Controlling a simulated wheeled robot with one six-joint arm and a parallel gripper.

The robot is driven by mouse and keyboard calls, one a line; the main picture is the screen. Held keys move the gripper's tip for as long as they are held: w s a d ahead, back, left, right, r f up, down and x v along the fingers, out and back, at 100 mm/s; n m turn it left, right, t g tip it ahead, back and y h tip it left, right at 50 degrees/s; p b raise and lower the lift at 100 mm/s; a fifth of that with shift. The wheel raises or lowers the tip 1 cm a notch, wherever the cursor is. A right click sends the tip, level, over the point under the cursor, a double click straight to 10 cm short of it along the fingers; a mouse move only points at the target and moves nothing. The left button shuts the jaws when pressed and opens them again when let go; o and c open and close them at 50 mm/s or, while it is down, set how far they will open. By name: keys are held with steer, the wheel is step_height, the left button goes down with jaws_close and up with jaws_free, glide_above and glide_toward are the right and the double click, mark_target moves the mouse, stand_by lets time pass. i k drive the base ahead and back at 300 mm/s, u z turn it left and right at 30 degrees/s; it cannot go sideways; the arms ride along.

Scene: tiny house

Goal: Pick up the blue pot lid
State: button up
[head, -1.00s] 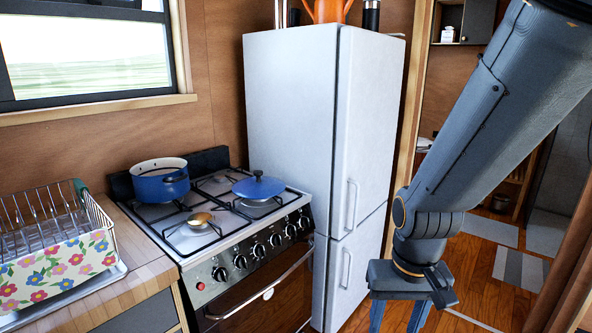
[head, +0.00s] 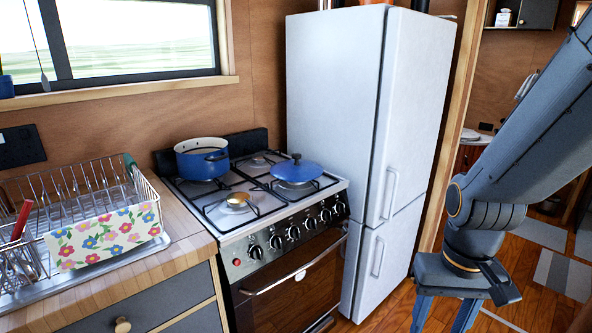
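A blue pot (head: 202,160) without a lid stands on the back left burner. My gripper (head: 444,316) hangs at the lower right, in front of the fridge and well away from the lid. Its two blue fingers point down and stand apart with nothing visible between them. The fingertips are close to the bottom edge of the picture.
A tall white fridge (head: 335,98) stands right of the stove, close to the lid. A dish rack (head: 75,212) with a flowered front sits on the wooden counter (head: 182,222) at left. A window (head: 138,42) is above. Wooden floor (head: 392,300) shows between fridge and arm.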

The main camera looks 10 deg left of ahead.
mark_target(296, 169)
steer(key=u, duration=0.6)
steer(key=k, duration=0.65)
steer(key=i, duration=0.55)
steer(key=z, duration=0.95)
steer(key=i, duration=1.25)
steer(key=u, duration=1)
steer(key=i, duration=0.6)
steer(key=u, duration=0.6)
